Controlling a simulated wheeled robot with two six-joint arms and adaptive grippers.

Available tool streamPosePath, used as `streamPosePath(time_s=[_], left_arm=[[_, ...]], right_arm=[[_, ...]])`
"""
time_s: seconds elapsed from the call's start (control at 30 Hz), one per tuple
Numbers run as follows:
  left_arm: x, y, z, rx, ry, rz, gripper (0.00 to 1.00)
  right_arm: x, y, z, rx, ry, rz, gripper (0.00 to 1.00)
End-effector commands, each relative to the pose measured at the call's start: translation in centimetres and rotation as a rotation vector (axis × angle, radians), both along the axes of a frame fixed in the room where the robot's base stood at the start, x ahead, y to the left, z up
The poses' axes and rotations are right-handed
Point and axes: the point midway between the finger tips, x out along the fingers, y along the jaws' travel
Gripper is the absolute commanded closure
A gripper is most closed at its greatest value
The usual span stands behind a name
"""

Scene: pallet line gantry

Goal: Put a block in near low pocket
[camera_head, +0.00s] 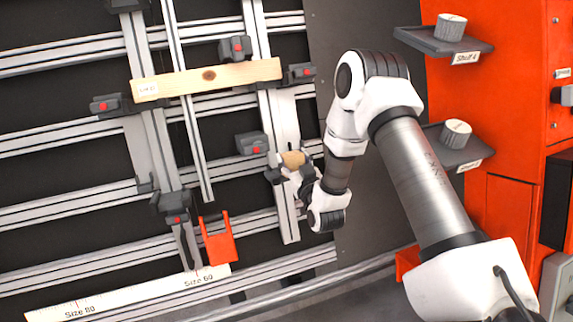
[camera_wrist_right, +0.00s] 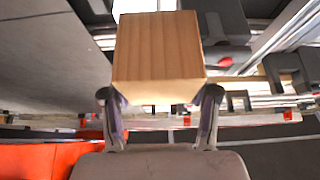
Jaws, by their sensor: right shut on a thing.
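My right gripper (camera_head: 281,174) is shut on a wooden block (camera_head: 293,159), in front of a vertical rail of the gantry. In the right wrist view the block (camera_wrist_right: 158,50) sits between the two fingers (camera_wrist_right: 160,105), its pale wood grain facing the camera. A dark clamp with a red dot (camera_head: 252,144) is just above and left of the block in the head view. I cannot tell which part is the near low pocket. My left gripper is not in view.
A long wooden board (camera_head: 235,75) rests across the gantry among several dark clamps. An orange bracket (camera_head: 218,240) hangs lower down, above a white size scale (camera_head: 130,293). At right, an orange cabinet (camera_head: 510,190) has two grey shelves (camera_head: 440,41) holding white round pieces.

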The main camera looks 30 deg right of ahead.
Motion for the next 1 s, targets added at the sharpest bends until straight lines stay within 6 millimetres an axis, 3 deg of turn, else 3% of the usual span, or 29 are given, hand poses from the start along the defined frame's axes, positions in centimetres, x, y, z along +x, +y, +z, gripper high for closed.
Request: streamPosePath(time_s=[1.0], left_arm=[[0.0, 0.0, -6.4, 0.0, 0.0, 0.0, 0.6]], right_arm=[[8.3, -1.9, -5.1, -0.001, -0.003, 0.001, 0.77]])
